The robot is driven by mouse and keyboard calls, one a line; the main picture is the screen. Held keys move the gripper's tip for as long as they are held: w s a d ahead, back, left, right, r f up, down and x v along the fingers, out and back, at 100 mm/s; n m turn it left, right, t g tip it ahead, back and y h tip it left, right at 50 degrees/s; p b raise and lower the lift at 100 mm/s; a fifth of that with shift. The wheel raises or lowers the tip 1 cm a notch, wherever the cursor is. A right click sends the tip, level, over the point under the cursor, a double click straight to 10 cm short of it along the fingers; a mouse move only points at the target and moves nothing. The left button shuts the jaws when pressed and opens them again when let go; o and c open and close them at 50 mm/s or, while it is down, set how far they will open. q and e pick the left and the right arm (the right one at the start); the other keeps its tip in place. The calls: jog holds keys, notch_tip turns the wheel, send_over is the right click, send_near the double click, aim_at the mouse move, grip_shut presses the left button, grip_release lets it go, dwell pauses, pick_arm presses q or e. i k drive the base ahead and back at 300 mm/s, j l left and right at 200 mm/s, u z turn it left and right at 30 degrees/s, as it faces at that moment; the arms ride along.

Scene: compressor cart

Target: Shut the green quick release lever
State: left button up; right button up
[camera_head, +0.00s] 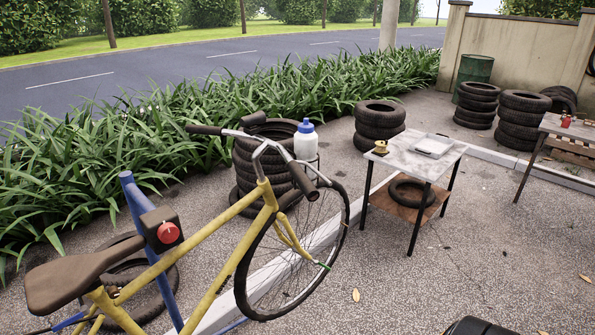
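A yellow bicycle (227,262) stands in the left and middle of the head view, its front wheel (340,232) toward the right. The green quick release lever (321,264) is a small green piece at the front wheel's hub, at the lower end of the fork (292,236). It sticks out a little to the right and down. It is too small to tell whether it is open or shut.
A blue post (148,235) with a red knob (168,232) stands by the frame. Tire stacks (379,124) and a small table (418,154) stand behind the wheel. A dark object (478,327) shows at the bottom edge. The ground right of the wheel is mostly clear.

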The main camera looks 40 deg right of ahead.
aim_at(317, 262)
jog(key=i+l+u, duration=0.25)
jog(key=l, duration=0.95)
jog(key=l+u, duration=0.3)
jog(key=l, duration=0.9)
